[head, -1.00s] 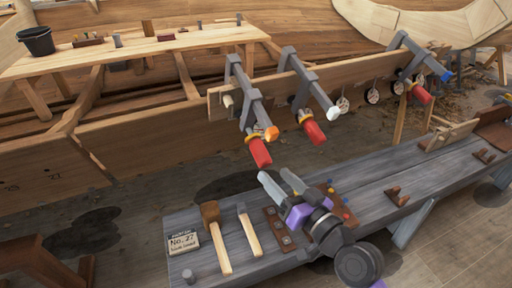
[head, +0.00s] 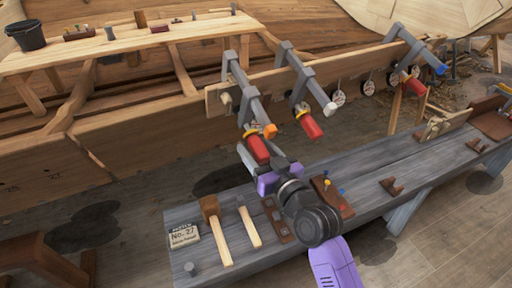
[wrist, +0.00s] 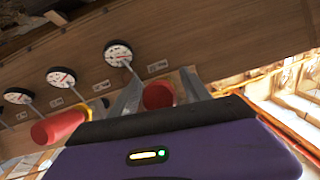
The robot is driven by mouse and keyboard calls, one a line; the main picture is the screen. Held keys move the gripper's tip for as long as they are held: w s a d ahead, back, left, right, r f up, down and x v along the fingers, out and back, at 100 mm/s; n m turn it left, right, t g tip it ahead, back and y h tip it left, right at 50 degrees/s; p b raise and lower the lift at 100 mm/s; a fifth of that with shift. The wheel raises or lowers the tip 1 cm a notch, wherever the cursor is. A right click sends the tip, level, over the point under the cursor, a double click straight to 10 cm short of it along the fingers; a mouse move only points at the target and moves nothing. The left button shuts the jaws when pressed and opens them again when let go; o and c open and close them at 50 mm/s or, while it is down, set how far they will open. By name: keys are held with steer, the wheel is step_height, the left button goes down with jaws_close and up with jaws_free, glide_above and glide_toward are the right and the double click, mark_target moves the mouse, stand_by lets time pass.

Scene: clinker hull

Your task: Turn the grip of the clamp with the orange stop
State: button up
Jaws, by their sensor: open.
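The clamp with the orange stop (head: 269,131) is the leftmost of three grey clamps on the upright plank in the head view. Its red grip (head: 257,148) has a yellow collar and points down toward me. My gripper (head: 257,159) is just at this grip, fingers open. In the wrist view the red grip (wrist: 158,95) shows between the two fingers, with a gap visible on its left side; contact on the right cannot be told. The purple gripper body hides the near part of the grip.
A clamp with a white stop (head: 329,109) and red grip is close on the right; one with a blue stop (head: 441,69) is farther right. Several dial gauges (head: 338,97) hang on the plank. Below, the grey bench (head: 370,176) carries mallets (head: 218,232) and a sign (head: 184,236).

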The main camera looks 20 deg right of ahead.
steer(key=shift+w, duration=0.1)
jaws_close()
steer(key=shift+f+b, duration=0.15)
steer(key=shift+b, duration=0.3)
steer(key=m+y+b, duration=0.1)
steer(key=b, duration=0.2)
steer(key=shift+a+f+m+y, duration=0.1)
steer(key=shift+a+m+y, duration=0.05)
steer(key=shift+m+y, duration=0.25)
steer(key=m+y+b, duration=0.2)
steer(key=b, duration=0.1)
steer(key=shift+a, duration=0.15)
steer(key=shift+r+m+y+b, duration=0.3)
steer(key=shift+m+y+b, duration=0.3)
steer(key=shift+b, duration=0.2)
steer(key=shift+a+r, duration=0.1)
